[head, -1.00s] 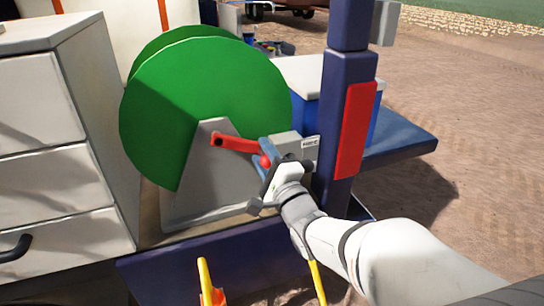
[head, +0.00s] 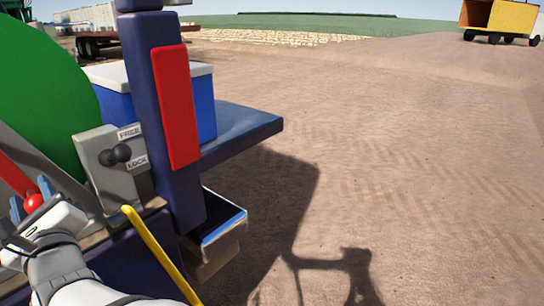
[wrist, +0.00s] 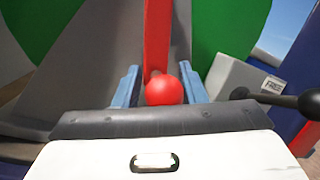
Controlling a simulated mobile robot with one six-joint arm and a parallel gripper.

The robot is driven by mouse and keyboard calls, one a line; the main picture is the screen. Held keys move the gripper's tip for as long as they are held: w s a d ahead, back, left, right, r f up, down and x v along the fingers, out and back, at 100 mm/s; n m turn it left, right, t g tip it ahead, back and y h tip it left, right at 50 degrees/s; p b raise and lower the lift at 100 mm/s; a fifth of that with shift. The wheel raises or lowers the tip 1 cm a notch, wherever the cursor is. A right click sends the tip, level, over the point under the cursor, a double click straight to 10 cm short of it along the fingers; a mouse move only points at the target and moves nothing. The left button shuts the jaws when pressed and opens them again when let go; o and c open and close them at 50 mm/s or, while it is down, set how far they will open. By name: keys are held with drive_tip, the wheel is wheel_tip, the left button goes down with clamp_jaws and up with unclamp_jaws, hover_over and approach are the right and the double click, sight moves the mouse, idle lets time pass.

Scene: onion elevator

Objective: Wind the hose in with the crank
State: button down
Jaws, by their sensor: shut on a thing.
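The green hose reel (head: 45,95) stands at the left edge of the head view, mostly cut off. Its red crank arm (head: 15,175) slopes down to the right and ends in a round red knob (head: 33,203). My gripper (head: 30,197) is shut on the knob. In the wrist view the knob (wrist: 163,91) sits between the two blue fingers, with the crank arm (wrist: 158,35) rising behind it. A yellow hose-like line (head: 155,250) runs down to the lower right in the head view. The reel's hub is out of the head view.
A grey lock box (head: 110,180) with a black lever (head: 120,154) and FREE and LOCK labels stands just right of the crank. A dark blue post (head: 165,90) with a red panel (head: 177,105) stands beyond it. Bare dirt lies open to the right.

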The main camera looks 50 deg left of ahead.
drive_tip(key=shift+s+d+f+m+t+b, duration=0.1)
drive_tip(key=shift+s+f+m+t+b, duration=0.2)
drive_tip(key=shift+s+m+b, duration=0.35)
drive_tip(key=shift+r+m, duration=0.15)
drive_tip(key=shift+m, duration=0.1)
drive_tip(key=c, duration=1.1)
unclamp_jaws()
drive_tip(key=shift+b+v, duration=0.3)
drive_tip(key=shift+v, duration=3.6)
